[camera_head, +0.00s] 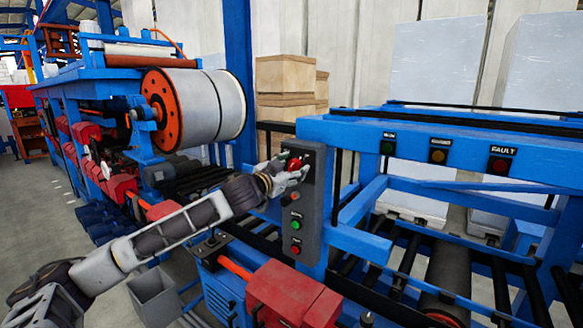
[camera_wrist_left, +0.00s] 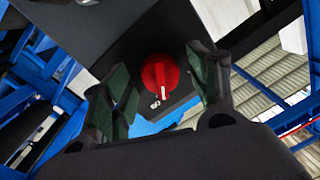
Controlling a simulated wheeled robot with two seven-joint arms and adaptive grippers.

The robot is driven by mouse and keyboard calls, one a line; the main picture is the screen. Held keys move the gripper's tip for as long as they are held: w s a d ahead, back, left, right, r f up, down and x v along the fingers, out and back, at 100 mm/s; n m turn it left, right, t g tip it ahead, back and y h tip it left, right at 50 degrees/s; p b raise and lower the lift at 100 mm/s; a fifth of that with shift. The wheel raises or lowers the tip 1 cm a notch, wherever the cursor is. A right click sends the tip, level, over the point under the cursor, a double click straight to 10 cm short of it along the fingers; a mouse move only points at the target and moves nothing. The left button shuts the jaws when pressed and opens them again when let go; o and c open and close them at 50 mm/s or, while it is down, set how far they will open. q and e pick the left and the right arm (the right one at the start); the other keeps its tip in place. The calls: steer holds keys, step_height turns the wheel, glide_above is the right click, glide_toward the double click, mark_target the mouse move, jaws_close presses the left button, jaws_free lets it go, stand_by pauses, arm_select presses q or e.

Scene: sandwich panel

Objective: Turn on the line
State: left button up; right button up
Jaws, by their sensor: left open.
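A grey control panel (camera_head: 300,228) stands upright on the blue line frame. A red rotary knob (camera_head: 294,164) sits near its top, partly covered by my gripper. Below it are a small orange-red lamp or button (camera_head: 295,196), a green button (camera_head: 296,225) and a red button (camera_head: 295,250). My left gripper (camera_head: 292,172) is at the knob, its fingers apart. In the left wrist view the red knob (camera_wrist_left: 160,73) with a white mark shows between the two open fingers (camera_wrist_left: 160,95). I cannot tell whether they touch it. My right gripper is out of view.
A blue beam right of the panel carries green (camera_head: 388,147), amber (camera_head: 438,156) and red "FAULT" (camera_head: 499,165) lamps, which look dark. A large roll (camera_head: 205,108) hangs at left. A red block (camera_head: 290,295) and a grey bin (camera_head: 156,296) are below the arm.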

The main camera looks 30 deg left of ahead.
arm_select(q)
steer(key=c, duration=1)
steer(key=shift+f+m, duration=0.1)
steer(key=shift+m, duration=1.4)
steer(key=o, duration=1)
